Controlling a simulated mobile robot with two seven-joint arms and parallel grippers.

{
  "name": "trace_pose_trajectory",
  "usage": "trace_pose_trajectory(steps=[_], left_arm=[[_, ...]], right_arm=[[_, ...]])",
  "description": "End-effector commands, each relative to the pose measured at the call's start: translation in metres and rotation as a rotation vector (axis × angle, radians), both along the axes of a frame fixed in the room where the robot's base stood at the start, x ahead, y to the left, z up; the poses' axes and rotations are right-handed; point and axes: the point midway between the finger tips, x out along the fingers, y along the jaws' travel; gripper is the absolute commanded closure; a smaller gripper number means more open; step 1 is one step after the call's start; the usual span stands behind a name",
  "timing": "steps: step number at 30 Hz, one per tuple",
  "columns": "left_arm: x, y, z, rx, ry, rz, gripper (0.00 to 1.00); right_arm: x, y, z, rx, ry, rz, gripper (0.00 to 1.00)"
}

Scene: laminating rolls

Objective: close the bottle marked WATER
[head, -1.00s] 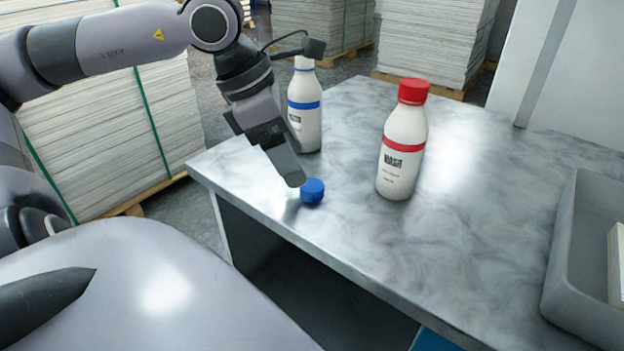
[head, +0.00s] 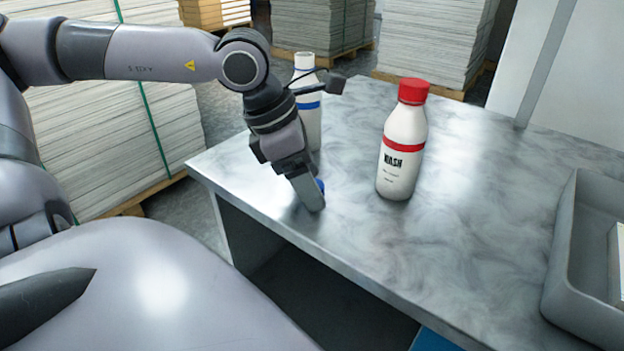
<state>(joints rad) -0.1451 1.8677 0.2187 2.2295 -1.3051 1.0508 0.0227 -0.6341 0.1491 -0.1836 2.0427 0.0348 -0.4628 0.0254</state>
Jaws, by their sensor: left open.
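A white bottle with a blue band (head: 309,118) stands upright near the table's left edge, without a cap on its neck. My left arm covers part of it and its label, so I cannot read its marking. A blue cap (head: 321,185) lies on the table near the front edge, mostly hidden behind my left gripper (head: 314,203). The gripper is open and points down at the cap, its fingertips close to the tabletop. A second white bottle (head: 398,165), with a red band and a red cap on, stands to the right and reads WASH. My right gripper is not in view.
The grey marbled table (head: 480,215) has clear room in its middle and right. A grey tray (head: 575,265) with a pale item stands at the right edge. Stacks of sheets on pallets (head: 435,45) stand behind the table.

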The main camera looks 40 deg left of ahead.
Motion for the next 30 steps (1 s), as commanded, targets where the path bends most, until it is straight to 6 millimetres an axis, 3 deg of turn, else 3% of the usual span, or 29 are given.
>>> trace_pose_trajectory(steps=[9,11,15,30], left_arm=[[0.0,0.0,0.0001,0.0,0.0,0.0,0.31],[0.0,0.0,0.0001,0.0,0.0,0.0,0.47],[0.0,0.0,0.0001,0.0,0.0,0.0,0.89],[0.0006,0.0003,0.0078,0.001,-0.002,0.001,0.9]], right_arm=[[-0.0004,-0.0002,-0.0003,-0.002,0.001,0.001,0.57],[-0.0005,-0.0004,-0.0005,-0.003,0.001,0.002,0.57],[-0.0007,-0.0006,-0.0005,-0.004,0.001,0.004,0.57],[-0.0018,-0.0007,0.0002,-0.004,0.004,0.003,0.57]])
